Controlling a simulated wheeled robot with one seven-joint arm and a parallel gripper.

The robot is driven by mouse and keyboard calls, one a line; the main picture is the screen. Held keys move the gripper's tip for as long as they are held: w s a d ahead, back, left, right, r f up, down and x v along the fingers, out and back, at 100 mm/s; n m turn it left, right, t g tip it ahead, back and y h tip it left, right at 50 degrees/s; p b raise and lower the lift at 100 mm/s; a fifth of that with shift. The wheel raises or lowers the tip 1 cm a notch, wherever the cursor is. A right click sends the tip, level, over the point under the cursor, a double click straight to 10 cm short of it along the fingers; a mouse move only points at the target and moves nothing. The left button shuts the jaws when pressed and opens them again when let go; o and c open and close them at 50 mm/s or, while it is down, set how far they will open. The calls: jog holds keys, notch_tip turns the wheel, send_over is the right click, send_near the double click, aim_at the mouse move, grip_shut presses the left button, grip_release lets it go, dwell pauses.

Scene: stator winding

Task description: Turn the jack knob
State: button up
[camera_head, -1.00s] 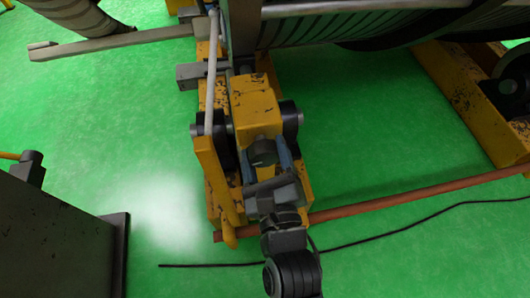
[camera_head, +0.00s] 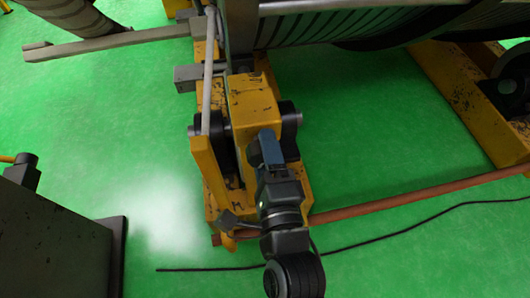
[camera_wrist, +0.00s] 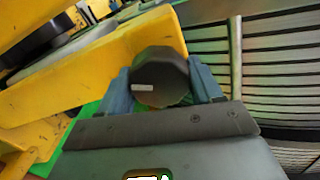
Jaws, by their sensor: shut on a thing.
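The jack knob (camera_wrist: 159,77) is a dark, many-sided knob with a small pale label, at the front of the yellow jack body (camera_head: 252,98). In the wrist view it sits between the two blue fingers of my gripper (camera_wrist: 164,88), which are shut on its left and right sides. In the head view my gripper (camera_head: 264,148) reaches the front face of the jack body and hides the knob. My wrist is rolled compared with earlier.
A yellow lever arm (camera_head: 207,165) with a grey rod stands left of the jack. A reddish bar (camera_head: 400,192) and a black cable (camera_head: 400,232) cross the green floor. A grey cabinet (camera_head: 50,245) is at lower left. The large striped drum (camera_head: 380,28) is behind.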

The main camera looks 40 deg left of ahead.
jog(key=n+b, duration=0.1)
jog(key=n, duration=0.4)
jog(key=shift+n, duration=0.3)
jog(key=n+b, duration=0.1)
jog(key=n, duration=0.4)
jog(key=n+b, duration=0.1)
jog(key=n, duration=0.4)
jog(key=shift+r+n, duration=0.15)
jog(key=shift+n, duration=0.25)
jog(key=n, duration=0.5)
jog(key=shift+s+a, duration=0.1)
jog(key=shift+s, duration=0.05)
jog(key=n, duration=0.5)
jog(key=shift+a+r, duration=0.1)
jog(key=shift+r, duration=0.05)
jog(key=n+p, duration=0.3)
jog(key=n, duration=0.1)
jog(key=shift+s+n, duration=0.15)
jog(key=shift+n, duration=0.15)
jog(key=n+p, duration=0.4)
jog(key=n, duration=0.3)
jog(key=n+p, duration=0.1)
jog(key=n, duration=0.1)
jog(key=shift+f, duration=0.3)
jog(key=shift+s+a+n, duration=0.15)
jog(key=shift+n, duration=0.35)
jog(key=shift+c, duration=0.2)
